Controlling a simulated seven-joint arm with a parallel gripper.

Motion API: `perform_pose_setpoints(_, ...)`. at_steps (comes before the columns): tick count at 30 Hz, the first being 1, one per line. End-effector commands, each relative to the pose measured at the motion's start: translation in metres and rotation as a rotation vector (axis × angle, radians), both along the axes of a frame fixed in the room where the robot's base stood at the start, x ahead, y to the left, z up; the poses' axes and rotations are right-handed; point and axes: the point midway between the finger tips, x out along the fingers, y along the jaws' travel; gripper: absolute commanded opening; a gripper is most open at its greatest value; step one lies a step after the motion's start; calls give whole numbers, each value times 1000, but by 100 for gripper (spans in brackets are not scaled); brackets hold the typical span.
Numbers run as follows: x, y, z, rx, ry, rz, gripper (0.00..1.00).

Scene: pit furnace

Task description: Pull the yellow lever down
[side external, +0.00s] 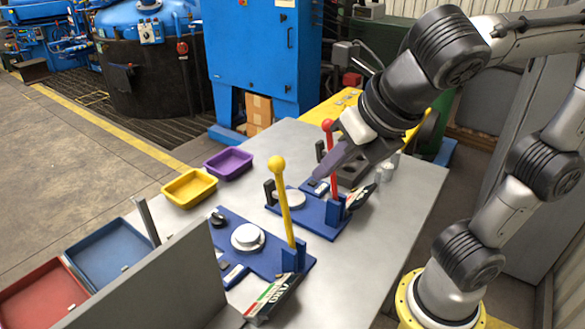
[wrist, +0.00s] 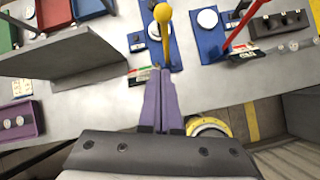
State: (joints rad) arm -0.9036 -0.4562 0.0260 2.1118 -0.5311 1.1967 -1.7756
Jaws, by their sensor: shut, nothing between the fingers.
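The yellow lever (side external: 285,208) stands nearly upright, its ball end at the top, on a blue base plate (side external: 230,232) with a round white button. In the wrist view the yellow lever (wrist: 166,38) is straight beyond my fingertips, its ball toward the top edge. My gripper (side external: 320,174) is shut and empty, its purple fingers pressed together. In the wrist view my gripper (wrist: 160,72) appears just below the lever's foot, apart from the ball.
A red lever (side external: 331,160) stands on a second blue plate (side external: 312,218) behind the yellow one. A grey upright panel (side external: 165,275) stands at the front left. Yellow (side external: 190,187) and purple (side external: 228,163) trays lie at the table's left edge.

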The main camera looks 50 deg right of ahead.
Motion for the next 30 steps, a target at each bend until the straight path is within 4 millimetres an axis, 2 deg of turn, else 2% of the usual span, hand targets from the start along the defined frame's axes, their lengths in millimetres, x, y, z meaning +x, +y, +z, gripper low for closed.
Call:
perform_pose_setpoints(11, 40, -7, -65, -3, 6, -6, 0)
perform_pose_setpoints(15, 57, -12, -55, 1, -1, -6, 0)
perform_pose_setpoints(21, 72, -17, -49, 1, -1, -3, 0)
perform_pose_setpoints(30, 75, -18, -48, 1, 0, 0, 0)
